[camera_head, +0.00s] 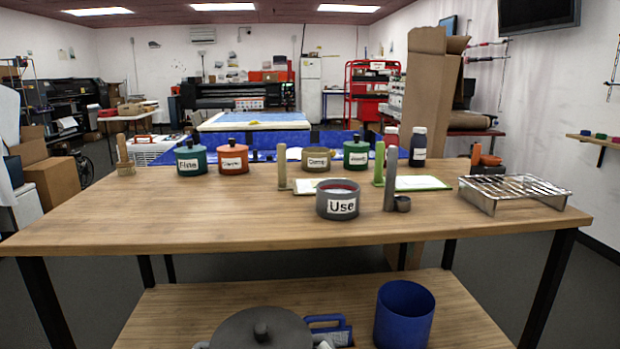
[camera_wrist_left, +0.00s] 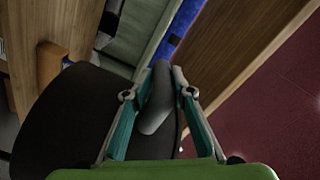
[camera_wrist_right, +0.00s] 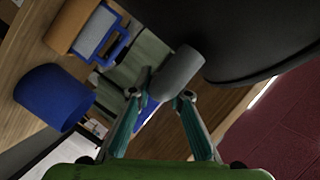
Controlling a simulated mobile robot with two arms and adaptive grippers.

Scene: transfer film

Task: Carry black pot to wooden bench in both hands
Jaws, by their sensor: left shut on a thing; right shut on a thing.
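The black pot (camera_head: 240,333), with a dark lid and round knob, shows at the bottom edge of the head view, in front of the lower wooden shelf. Its lower part is cut off. My left gripper (camera_wrist_left: 158,90) is shut on one grey pot handle, with the dark pot body (camera_wrist_left: 65,120) beside it. My right gripper (camera_wrist_right: 160,97) is shut on the other grey handle (camera_wrist_right: 178,72), under the dark pot (camera_wrist_right: 245,35). The wooden bench (camera_head: 240,215) stands ahead; whether the pot touches the shelf I cannot tell.
A blue bucket (camera_head: 404,318) and a blue-handled item (camera_head: 330,326) are on the lower shelf (camera_head: 470,305) right of the pot. The bench top holds a grey "Use" pot (camera_head: 338,205), several lidded pots and a wire rack (camera_head: 515,190). Its front left is clear.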

